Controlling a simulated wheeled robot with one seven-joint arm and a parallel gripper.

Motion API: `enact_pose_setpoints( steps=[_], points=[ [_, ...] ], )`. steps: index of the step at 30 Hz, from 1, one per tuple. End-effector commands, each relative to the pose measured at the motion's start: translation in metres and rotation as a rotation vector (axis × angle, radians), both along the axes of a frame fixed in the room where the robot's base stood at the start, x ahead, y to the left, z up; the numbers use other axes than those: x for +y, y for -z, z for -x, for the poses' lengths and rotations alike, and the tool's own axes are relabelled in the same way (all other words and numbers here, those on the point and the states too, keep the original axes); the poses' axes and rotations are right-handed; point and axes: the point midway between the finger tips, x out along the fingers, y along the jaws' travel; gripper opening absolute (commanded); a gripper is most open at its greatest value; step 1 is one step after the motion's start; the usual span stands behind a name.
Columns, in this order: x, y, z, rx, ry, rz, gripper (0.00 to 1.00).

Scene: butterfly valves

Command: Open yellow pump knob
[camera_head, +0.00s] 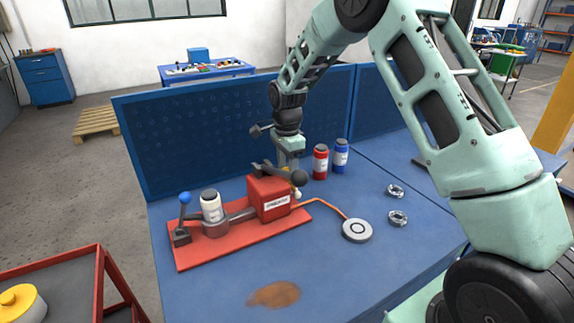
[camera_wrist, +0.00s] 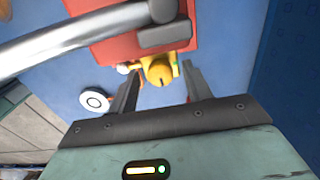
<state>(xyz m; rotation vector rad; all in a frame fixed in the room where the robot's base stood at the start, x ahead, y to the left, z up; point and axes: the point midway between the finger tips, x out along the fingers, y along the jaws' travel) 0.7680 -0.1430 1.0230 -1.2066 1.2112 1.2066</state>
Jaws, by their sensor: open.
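The pump has a red box (camera_head: 268,198) on a red base plate (camera_head: 205,250), which sits on the blue workbench. The yellow knob (camera_wrist: 159,71) projects from the red body in the wrist view. My gripper (camera_wrist: 160,80) is open, with one finger on each side of the knob near the tips. Gaps show on both sides, and I cannot tell whether either finger touches it. In the head view my gripper (camera_head: 288,165) is partly hidden behind the pump's top.
A metal bar (camera_wrist: 75,40) crosses the wrist view near the fingers. A red can (camera_head: 320,162) and a blue can (camera_head: 341,156) stand right of my gripper. A hose leads to a round gauge (camera_head: 357,230). The front bench is mostly clear.

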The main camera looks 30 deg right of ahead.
Motion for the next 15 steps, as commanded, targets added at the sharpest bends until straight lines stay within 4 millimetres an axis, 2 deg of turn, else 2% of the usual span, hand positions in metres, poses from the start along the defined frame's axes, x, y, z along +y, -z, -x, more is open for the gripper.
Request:
enact_pose_setpoints(
  steps=[1,3,6,15],
  points=[
    [0.0001,-0.0002,0.0000,0.000,0.000,0.000,0.47],
    [0.0001,-0.0003,0.0000,0.000,0.000,0.000,0.27],
    [0.0001,-0.0003,0.0000,0.000,0.000,0.000,0.04],
    [0.0003,-0.0007,0.0000,0.001,-0.031,0.000,0.05]
  ],
)
